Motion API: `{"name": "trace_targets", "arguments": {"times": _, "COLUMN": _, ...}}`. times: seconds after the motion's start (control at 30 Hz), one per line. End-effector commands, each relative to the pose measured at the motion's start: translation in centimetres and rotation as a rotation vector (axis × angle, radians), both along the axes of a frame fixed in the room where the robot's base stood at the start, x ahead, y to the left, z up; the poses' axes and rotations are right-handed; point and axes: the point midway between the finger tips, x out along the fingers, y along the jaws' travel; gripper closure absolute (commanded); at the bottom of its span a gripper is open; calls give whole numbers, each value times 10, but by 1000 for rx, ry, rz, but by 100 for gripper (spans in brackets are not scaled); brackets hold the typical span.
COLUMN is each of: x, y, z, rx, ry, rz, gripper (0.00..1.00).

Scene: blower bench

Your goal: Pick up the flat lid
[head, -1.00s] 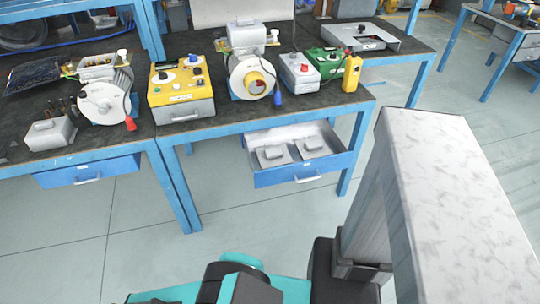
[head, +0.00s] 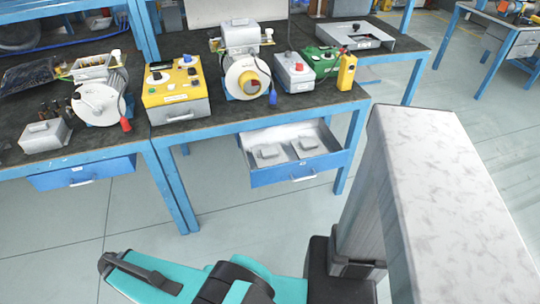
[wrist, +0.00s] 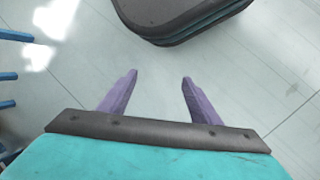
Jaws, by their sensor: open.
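The open blue drawer (head: 250,178) under the middle bench holds two flat grey pieces with raised handles, a left one (head: 267,154) and a right one (head: 306,146). They look like lids; I cannot tell which is the flat lid. My gripper (wrist: 158,79) is open and empty in the wrist view, its two purple fingers apart above bare floor. No lid shows in the wrist view. In the head view my teal arm is low in front of the benches, away from the drawer, and the fingers cannot be made out.
The bench top (head: 215,118) carries a yellow control box (head: 178,98), a blower (head: 245,78), a red-buttoned grey box (head: 294,72) and a green box (head: 325,62). A handled grey box (head: 45,135) stands on the left bench. The floor (head: 240,225) before the drawer is clear.

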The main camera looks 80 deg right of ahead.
Motion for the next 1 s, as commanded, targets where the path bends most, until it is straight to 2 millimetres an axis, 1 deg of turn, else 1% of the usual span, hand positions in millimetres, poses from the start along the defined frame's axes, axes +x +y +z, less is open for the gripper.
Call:
{"name": "trace_targets", "arguments": {"times": 0.03, "x": 7, "y": -21, "z": 7, "rx": -35, "ry": -13, "rz": -59, "gripper": 42}}
{"name": "trace_targets", "arguments": {"times": 0.17, "x": 16, "y": -69, "z": 25, "rx": -129, "ry": -37, "rz": -208, "gripper": 42}}
{"name": "trace_targets", "arguments": {"times": 0.2, "x": 17, "y": -84, "z": 31, "rx": -158, "ry": -44, "rz": -255, "gripper": 42}}
{"name": "trace_targets", "arguments": {"times": 0.37, "x": 18, "y": -146, "z": 57, "rx": -277, "ry": -72, "rz": -440, "gripper": 42}}
{"name": "trace_targets", "arguments": {"times": 0.4, "x": 16, "y": -162, "z": 64, "rx": -307, "ry": -77, "rz": -487, "gripper": 42}}
{"name": "trace_targets", "arguments": {"times": 0.47, "x": 13, "y": -186, "z": 76, "rx": -353, "ry": -88, "rz": -558, "gripper": 42}}
{"name": "trace_targets", "arguments": {"times": 0.5, "x": 10, "y": -201, "z": 83, "rx": -384, "ry": -93, "rz": -604, "gripper": 42}}
{"name": "trace_targets", "arguments": {"times": 0.63, "x": -3, "y": -252, "z": 110, "rx": -486, "ry": -114, "rz": -759, "gripper": 42}}
{"name": "trace_targets", "arguments": {"times": 0.7, "x": -13, "y": -279, "z": 124, "rx": -542, "ry": -125, "rz": -843, "gripper": 42}}
{"name": "trace_targets", "arguments": {"times": 0.77, "x": -23, "y": -302, "z": 138, "rx": -592, "ry": -134, "rz": -914, "gripper": 42}}
{"name": "trace_targets", "arguments": {"times": 0.8, "x": -30, "y": -317, "z": 147, "rx": -626, "ry": -140, "rz": -961, "gripper": 42}}
{"name": "trace_targets", "arguments": {"times": 0.87, "x": -42, "y": -338, "z": 161, "rx": -676, "ry": -148, "rz": -1033, "gripper": 42}}
{"name": "trace_targets", "arguments": {"times": 0.9, "x": -51, "y": -353, "z": 171, "rx": -711, "ry": -153, "rz": -1080, "gripper": 42}}
{"name": "trace_targets", "arguments": {"times": 0.97, "x": -65, "y": -373, "z": 185, "rx": -762, "ry": -161, "rz": -1153, "gripper": 42}}
{"name": "trace_targets", "arguments": {"times": 1.0, "x": -75, "y": -387, "z": 195, "rx": -797, "ry": -167, "rz": -1201, "gripper": 42}}
